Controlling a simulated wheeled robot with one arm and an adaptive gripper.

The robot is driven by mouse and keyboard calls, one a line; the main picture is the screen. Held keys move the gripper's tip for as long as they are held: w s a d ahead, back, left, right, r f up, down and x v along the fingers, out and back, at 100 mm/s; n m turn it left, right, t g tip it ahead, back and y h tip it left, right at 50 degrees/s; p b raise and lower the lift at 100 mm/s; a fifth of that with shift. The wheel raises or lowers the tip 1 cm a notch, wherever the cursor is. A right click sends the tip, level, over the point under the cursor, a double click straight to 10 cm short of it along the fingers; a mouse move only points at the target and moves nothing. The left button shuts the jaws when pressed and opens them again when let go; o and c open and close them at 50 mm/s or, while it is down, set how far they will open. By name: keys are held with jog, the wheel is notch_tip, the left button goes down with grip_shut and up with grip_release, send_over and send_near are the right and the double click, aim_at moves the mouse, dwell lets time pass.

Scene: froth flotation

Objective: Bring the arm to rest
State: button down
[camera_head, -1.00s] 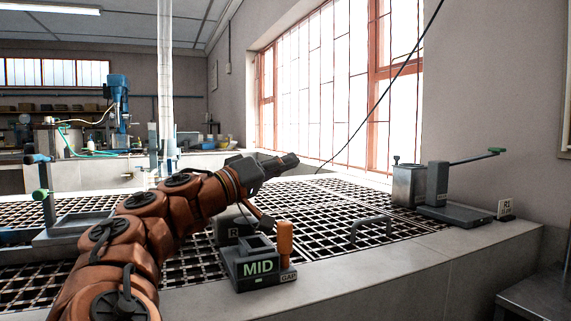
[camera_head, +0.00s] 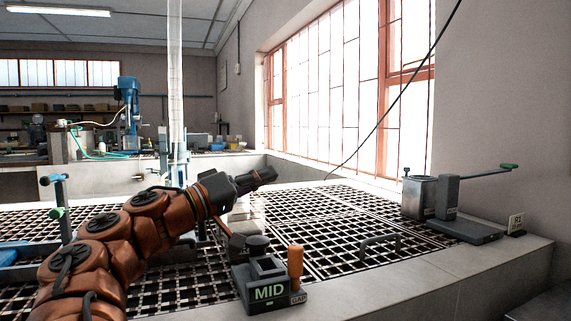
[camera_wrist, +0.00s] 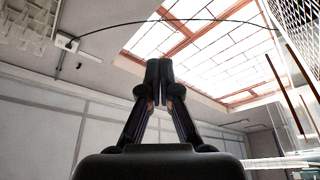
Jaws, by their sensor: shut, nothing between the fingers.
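My orange arm rises from the lower left of the head view. My gripper (camera_head: 262,177) is at its end, above the grating and pointing right, with its fingers together and nothing held. In the wrist view my gripper (camera_wrist: 160,72) also shows shut and empty, with the window and wall beyond it. No object touches the fingers.
A dark block marked MID (camera_head: 265,287) with an orange-handled piece (camera_head: 295,262) stands near the front edge, below my gripper. A metal canister (camera_head: 419,196) and a grey lever stand (camera_head: 462,229) are at the right. A handle (camera_head: 380,243) sits on the grating (camera_head: 335,225).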

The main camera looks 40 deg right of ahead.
jog(key=shift+w+v, duration=0.1)
jog(key=shift+v, duration=0.6)
jog(key=shift+w+v, duration=0.15)
jog(key=shift+v, duration=0.55)
jog(key=s+d+n+y+p, duration=0.1)
jog(key=s+d+y+p, duration=0.35)
jog(key=s+p, duration=0.35)
jog(key=s+d+y+p, duration=0.45)
jog(key=s+p, duration=0.25)
jog(key=p, duration=0.2)
jog(key=s+a+f+n+y+p, duration=0.3)
jog(key=s+a+y+p, duration=0.3)
jog(key=a, duration=0.5)
jog(key=s+a+f+n+g+y+p, duration=0.1)
jog(key=s+a+f+n+y+p, duration=0.3)
jog(key=s+a+p, duration=0.4)
jog(key=a+n+y+p, duration=0.1)
jog(key=a+p, duration=0.2)
jog(key=shift+a+y, duration=0.25)
jog(key=shift+y, duration=0.15)
